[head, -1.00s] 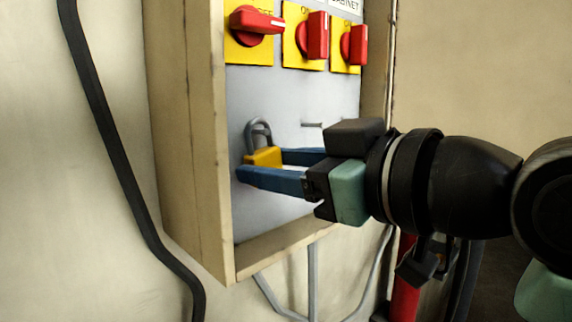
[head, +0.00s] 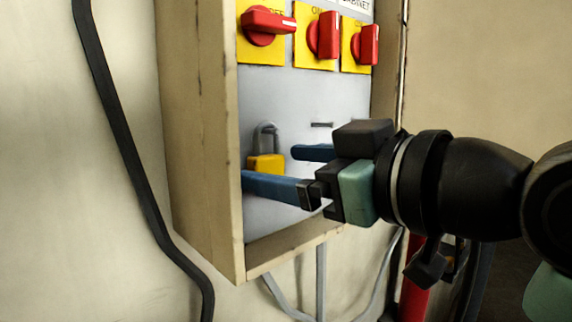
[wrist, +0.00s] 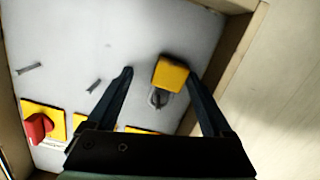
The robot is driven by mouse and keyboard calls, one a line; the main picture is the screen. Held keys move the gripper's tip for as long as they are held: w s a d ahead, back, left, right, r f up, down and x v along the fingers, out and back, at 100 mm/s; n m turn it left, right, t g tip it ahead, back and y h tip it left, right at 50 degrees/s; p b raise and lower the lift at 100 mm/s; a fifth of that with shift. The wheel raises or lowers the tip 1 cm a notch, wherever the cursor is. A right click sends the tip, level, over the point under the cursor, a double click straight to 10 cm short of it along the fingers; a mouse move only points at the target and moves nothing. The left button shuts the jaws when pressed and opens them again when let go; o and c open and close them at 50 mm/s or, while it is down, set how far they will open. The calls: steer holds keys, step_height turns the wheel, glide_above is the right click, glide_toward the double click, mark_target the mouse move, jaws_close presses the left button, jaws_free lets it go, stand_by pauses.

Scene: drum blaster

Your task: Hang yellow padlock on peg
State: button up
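The yellow padlock (head: 266,164) is upright against the grey panel inside the cabinet, its grey shackle (head: 267,134) on top. The shackle appears to hang at a peg, but the peg inside it is hard to make out. My gripper (head: 268,166) is open, with its blue fingers spread around the padlock. In the wrist view, the padlock (wrist: 171,75) lies between the fingers of my gripper (wrist: 159,74), close to the right finger and well clear of the left one. The near finger hides the padlock's lower part in the head view.
An empty peg (head: 321,125) sticks out right of the padlock; the wrist view shows another bare peg (wrist: 28,68). Red rotary switches (head: 268,22) on yellow plates sit above. The cabinet's wooden side wall (head: 203,130) and bottom edge (head: 290,252) bound the space.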

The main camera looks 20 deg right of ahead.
steer(key=shift+s, duration=0.1)
steer(key=v, duration=1.3)
steer(key=shift+p, duration=0.35)
